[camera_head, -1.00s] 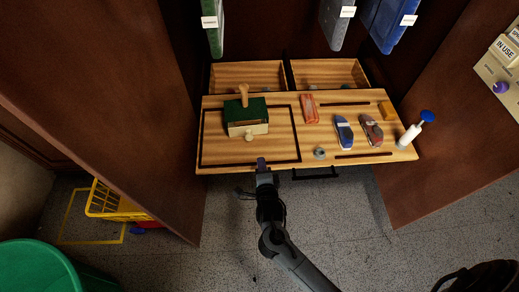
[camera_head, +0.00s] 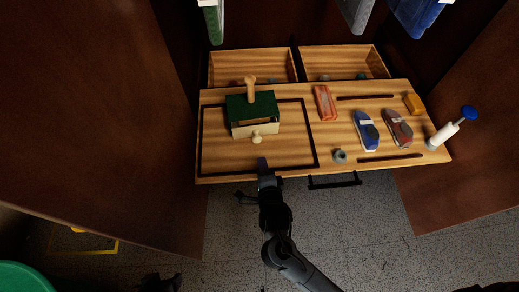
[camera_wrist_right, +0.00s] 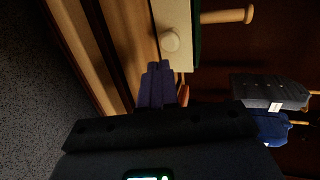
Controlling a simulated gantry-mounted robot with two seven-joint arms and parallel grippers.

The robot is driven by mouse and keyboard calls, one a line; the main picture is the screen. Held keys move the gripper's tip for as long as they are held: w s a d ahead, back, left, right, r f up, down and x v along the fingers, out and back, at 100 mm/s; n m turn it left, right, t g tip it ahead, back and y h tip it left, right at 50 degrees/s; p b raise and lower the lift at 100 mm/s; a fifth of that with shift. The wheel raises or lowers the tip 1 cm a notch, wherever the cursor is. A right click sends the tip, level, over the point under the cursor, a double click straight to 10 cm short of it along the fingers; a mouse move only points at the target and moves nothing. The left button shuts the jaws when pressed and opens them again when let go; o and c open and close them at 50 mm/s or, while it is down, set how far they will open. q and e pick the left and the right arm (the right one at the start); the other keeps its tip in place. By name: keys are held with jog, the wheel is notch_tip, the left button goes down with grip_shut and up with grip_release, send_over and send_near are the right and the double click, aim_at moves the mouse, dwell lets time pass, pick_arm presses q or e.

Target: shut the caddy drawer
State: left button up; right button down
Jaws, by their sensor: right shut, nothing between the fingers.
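The caddy (camera_head: 252,107) is a green-topped box with a wooden handle, standing on the left part of the wooden board. Its cream drawer front (camera_head: 268,128) with a round knob (camera_head: 256,137) faces my side, and a gap between the green top and the front shows the drawer partly out. The knob also shows in the right wrist view (camera_wrist_right: 170,40). My right gripper (camera_head: 262,163) is shut and empty, over the board's near edge, just short of the knob and apart from it. In the wrist view its fingertips (camera_wrist_right: 155,82) point toward the drawer front.
The wooden board (camera_head: 215,172) also carries a red block (camera_head: 325,103), two shoe-like items (camera_head: 367,131), a small grey ring (camera_head: 340,156) and a blue-topped white tool (camera_head: 452,128). Open trays lie behind. Brown cabinet doors (camera_head: 95,110) flank both sides; garments hang above.

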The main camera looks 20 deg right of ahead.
aim_at(258, 142)
jog(key=b+x, duration=0.1)
jog(key=x, duration=0.2)
jog(key=b+x, duration=0.1)
jog(key=x, duration=0.1)
jog(key=shift+w+d+r, duration=0.1)
jog(key=shift+w+d, duration=0.15)
jog(key=shift+w, duration=0.15)
jog(key=shift+w+d+r, duration=0.1)
jog(key=shift+w, duration=0.3)
jog(key=shift+w, duration=0.1)
